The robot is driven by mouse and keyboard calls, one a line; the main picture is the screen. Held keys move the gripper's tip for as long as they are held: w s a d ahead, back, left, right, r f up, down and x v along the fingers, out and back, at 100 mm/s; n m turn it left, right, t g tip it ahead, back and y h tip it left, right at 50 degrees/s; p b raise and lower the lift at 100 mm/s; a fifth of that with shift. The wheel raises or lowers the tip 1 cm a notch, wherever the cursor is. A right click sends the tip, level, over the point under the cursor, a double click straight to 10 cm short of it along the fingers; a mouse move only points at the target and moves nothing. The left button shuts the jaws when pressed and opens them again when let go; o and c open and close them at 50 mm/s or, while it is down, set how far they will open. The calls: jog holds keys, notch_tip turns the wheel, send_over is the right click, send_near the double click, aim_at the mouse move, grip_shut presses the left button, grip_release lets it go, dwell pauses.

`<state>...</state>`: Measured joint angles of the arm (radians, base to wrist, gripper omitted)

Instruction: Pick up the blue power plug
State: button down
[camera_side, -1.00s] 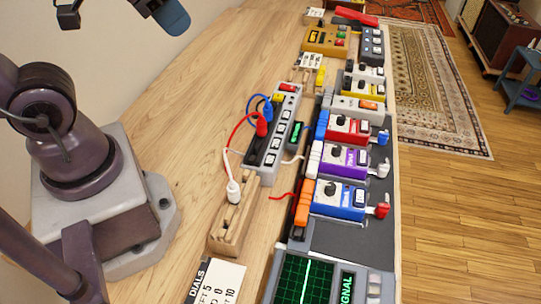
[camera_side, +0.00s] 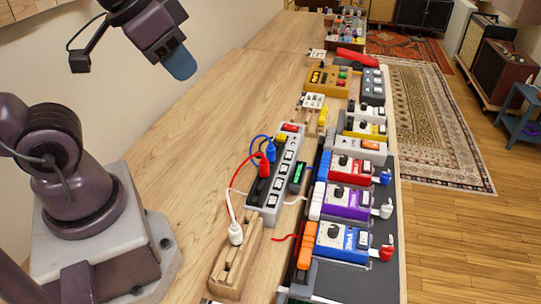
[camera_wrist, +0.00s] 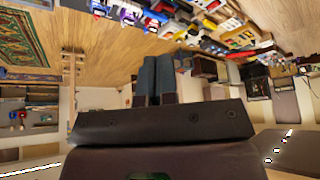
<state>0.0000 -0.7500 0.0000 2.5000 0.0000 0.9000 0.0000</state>
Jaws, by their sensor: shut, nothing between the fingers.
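The blue power plug (camera_side: 270,152) sits upright on the grey power strip (camera_side: 268,202), near its far end, with a blue cable looping off to the left. A red plug (camera_side: 264,168) stands on the strip just in front of it. My gripper (camera_side: 180,66), with blue fingertips, is high above the wooden bench, to the left of the strip and well apart from the plug. In the wrist view its two blue fingers (camera_wrist: 155,75) are together with nothing between them. I cannot make out the blue plug in the wrist view.
A white plug (camera_side: 236,234) stands in a slotted wooden block (camera_side: 228,272) in front of the strip. Several coloured pedals, such as the purple one (camera_side: 350,200), line the right side. The bench between my base and the strip is clear.

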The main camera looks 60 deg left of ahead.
jog(key=c, duration=0.9)
grip_release()
